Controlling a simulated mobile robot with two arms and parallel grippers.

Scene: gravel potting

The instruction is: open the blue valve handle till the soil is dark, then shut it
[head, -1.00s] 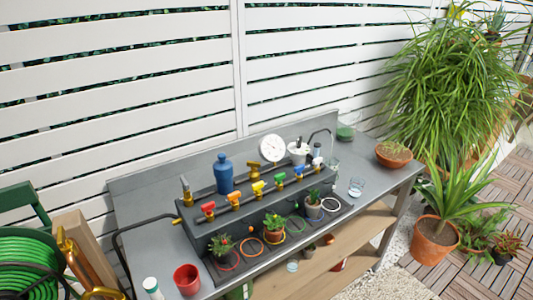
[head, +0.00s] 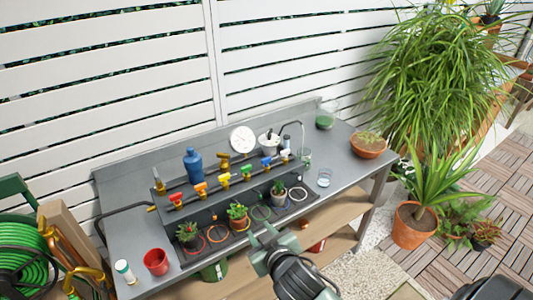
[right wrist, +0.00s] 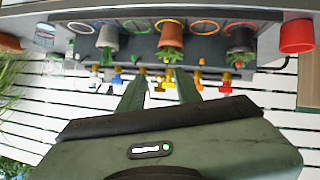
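The blue valve handle (head: 266,162) sits on the dark manifold at the back of the bench, in a row with red, orange, yellow, green and white handles. It also shows in the upside-down right wrist view (right wrist: 117,79). A grey pot with a plant (head: 279,194) stands in front of and below the blue handle; its soil is too small to judge. My right gripper (head: 267,237) is open and empty in front of the bench, apart from the handle. In the right wrist view its fingers (right wrist: 161,90) are spread. My left gripper is out of view.
Potted plants (head: 188,234) and coloured rings stand along the bench (head: 140,245) front. A blue bottle (head: 193,166), white dial (head: 242,139) and curved spout are behind. A red cup (head: 156,262) is at left, a glass (head: 324,178) at right.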

